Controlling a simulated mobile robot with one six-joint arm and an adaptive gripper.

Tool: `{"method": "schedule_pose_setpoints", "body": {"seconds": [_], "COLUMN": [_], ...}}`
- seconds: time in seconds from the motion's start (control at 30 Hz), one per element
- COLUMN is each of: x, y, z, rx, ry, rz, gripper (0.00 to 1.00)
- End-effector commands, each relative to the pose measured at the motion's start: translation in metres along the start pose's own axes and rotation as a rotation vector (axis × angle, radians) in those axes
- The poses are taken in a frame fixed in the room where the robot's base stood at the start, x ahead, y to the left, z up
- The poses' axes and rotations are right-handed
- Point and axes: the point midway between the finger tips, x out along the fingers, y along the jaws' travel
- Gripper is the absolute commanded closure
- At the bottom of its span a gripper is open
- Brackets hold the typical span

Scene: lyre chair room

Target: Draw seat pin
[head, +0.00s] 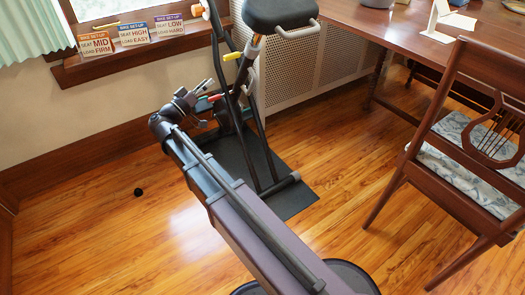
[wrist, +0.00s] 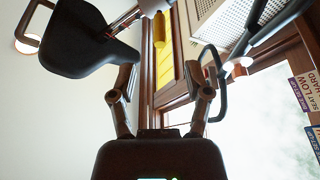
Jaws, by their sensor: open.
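The exercise bike stands on a dark mat (head: 290,198), its black seat (head: 280,14) at the top of the head view. A yellow-handled pin (head: 232,56) sticks out left beside the seat post (head: 256,46). In the wrist view the yellow handle (wrist: 159,30) is at top centre, beyond my fingertips, with the seat (wrist: 85,40) at upper left, turned over by the camera's tilt. My gripper (head: 208,93) is open and empty, below and left of the pin in the head view. Its two fingers (wrist: 163,80) stand wide apart in the wrist view, not touching the handle.
Three set-up cards (head: 134,34) stand on the windowsill. A perforated radiator cover (head: 305,60) is behind the bike. A wooden table (head: 440,35) and lyre-back chair (head: 470,140) stand at right. A small black object (head: 138,191) lies on the floor at left, with open floor around it.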

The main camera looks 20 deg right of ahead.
Motion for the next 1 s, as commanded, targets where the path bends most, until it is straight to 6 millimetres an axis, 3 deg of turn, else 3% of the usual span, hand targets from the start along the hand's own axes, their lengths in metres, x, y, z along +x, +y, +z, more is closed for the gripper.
{"method": "schedule_pose_setpoints", "body": {"seconds": [0.4, 1.0], "x": [0.023, 0.038], "y": [0.007, 0.017], "z": [0.054, 0.137], "rx": [-0.103, -0.25], "ry": [-0.19, -0.481], "rz": [-0.061, -0.205], "gripper": [0.37, 0.37]}}
